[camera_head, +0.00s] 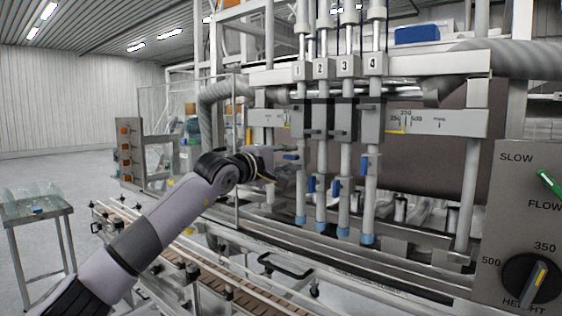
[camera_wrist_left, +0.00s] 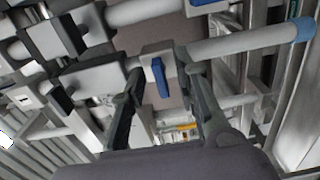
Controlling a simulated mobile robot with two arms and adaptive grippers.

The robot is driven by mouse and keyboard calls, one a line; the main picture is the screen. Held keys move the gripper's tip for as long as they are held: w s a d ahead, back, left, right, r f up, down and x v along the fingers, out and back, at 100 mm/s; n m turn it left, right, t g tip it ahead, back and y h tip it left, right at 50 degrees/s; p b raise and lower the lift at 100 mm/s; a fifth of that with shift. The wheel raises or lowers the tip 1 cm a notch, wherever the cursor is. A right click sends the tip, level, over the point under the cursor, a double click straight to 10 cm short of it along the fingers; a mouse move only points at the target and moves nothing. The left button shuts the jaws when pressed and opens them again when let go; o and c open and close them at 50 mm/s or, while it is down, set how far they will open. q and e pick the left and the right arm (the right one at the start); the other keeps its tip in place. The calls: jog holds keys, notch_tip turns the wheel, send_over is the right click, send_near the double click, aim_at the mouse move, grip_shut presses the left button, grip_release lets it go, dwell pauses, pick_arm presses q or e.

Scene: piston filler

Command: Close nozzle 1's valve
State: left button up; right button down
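Nozzle 1 (camera_head: 300,190) is the leftmost of the upright nozzles, under the plate marked 1 (camera_head: 299,71). Its blue valve handle (camera_head: 290,157) sticks out sideways to the left, across the tube. In the left wrist view the blue handle (camera_wrist_left: 160,77) points down the picture from the grey tube, between the fingers. My left gripper (camera_head: 268,172) is beside nozzle 1, just below and left of the handle. Its fingers (camera_wrist_left: 167,100) are open, one on each side of the handle, with visible gaps. My right gripper is in neither view.
Nozzles 2 (camera_head: 320,205), 3 (camera_head: 344,210) and 4 (camera_head: 369,200) stand close on the right, their blue handles hanging down along the tubes. A control panel (camera_head: 515,215) stands at the right. A conveyor (camera_head: 190,265) runs below my arm.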

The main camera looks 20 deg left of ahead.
pick_arm(q)
jog(key=v, duration=1.2)
jog(key=shift+w, duration=0.1)
